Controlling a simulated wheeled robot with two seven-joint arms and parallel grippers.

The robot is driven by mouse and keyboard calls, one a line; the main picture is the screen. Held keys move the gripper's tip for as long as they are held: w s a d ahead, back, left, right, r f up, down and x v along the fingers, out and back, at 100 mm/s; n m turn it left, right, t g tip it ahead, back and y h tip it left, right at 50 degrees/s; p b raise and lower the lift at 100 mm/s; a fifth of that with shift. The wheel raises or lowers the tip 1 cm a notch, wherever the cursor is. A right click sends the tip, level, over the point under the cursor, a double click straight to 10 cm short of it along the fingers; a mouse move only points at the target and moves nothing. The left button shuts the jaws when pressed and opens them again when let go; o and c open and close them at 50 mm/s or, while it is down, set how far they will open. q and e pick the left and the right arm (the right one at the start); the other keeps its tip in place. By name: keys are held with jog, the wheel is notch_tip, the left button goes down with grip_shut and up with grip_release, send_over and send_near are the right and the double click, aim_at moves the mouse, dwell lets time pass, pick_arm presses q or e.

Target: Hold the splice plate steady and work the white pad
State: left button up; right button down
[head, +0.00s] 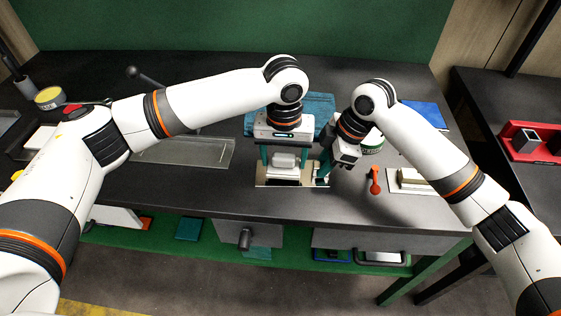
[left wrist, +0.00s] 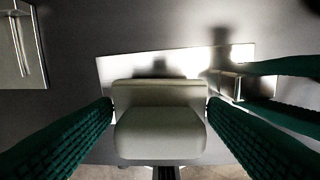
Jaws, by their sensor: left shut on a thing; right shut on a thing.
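The splice plate (head: 303,183) is a pale flat plate on the dark table, below my two grippers. In the left wrist view its bright metal surface (left wrist: 120,68) lies behind the pad. The white pad (head: 284,160) is a rounded whitish block. In the left wrist view the pad (left wrist: 160,130) sits between the green fingers of my left gripper (head: 280,163), which is shut on it. My right gripper (head: 323,172) reaches in from the right and is shut at the plate's right end. Its exact hold is partly hidden; its fingers show beside a small raised metal part (left wrist: 232,85).
A clear tray (head: 185,152) lies left on the table. Teal material (head: 318,106) is behind my grippers. To the right are a green-and-white roll (head: 372,149), an orange-red tool (head: 375,181), a block on a light board (head: 412,177) and a blue flat item (head: 428,114).

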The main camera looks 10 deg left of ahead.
pick_arm(q)
jog(key=shift+r, duration=2.75)
pick_arm(e)
jog(key=c, duration=1.1)
grip_release()
jog(key=v, duration=1.2)
